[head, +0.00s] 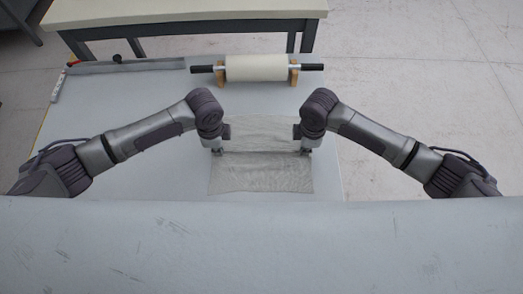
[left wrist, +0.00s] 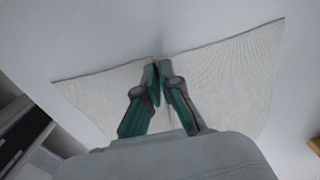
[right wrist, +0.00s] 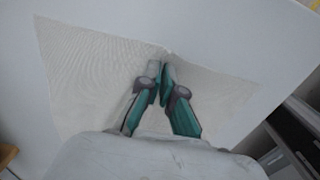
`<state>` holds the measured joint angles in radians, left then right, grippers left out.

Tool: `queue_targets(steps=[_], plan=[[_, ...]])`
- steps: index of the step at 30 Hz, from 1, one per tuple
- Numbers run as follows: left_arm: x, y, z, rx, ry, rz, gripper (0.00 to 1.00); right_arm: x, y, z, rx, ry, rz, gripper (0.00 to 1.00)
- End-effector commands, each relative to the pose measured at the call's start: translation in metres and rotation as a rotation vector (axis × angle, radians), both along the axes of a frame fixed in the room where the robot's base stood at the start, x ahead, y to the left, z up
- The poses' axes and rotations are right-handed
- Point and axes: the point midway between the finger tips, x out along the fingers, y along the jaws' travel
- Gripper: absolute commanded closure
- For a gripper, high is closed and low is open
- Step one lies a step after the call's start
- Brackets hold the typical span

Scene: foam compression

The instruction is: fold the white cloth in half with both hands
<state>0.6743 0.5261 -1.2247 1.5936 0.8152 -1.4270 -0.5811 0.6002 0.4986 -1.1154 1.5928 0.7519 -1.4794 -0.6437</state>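The white cloth (head: 260,176) lies on the grey table, looking pale grey and finely textured. A line crosses it between the two grippers. My left gripper (head: 217,152) is at the cloth's left side and my right gripper (head: 305,152) at its right side, about level with each other. In the left wrist view the fingers (left wrist: 160,66) are together at the edge of the cloth (left wrist: 235,75), which bends at the fingertips. In the right wrist view the fingers (right wrist: 163,68) are likewise together at the edge of the cloth (right wrist: 90,75). Both look shut on it; the exact pinch is partly hidden.
A cream roller (head: 257,68) with black handles rests on wooden supports behind the cloth. A metal strip (head: 125,66) lies at the table's back left. A cream-topped bench (head: 180,12) stands beyond. The grey table (head: 130,175) is clear left of the cloth.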

Motion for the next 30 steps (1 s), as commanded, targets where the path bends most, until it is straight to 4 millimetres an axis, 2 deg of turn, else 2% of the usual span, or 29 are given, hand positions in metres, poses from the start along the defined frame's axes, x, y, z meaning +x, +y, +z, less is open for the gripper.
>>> queue_targets(steps=[18, 23, 30], plan=[[-0.002, 0.001, -0.002, 0.004, 0.006, 0.0, 1.0, -0.002, -0.001, -0.002, -0.003, 0.006, 0.0, 1.0], [-0.002, 0.001, 0.008, 0.003, 0.005, 0.0, 1.0, -0.002, -0.001, 0.008, -0.003, 0.005, 0.0, 1.0], [-0.001, 0.001, 0.033, 0.002, 0.003, 0.0, 1.0, -0.001, -0.001, 0.033, -0.002, 0.003, 0.0, 1.0]])
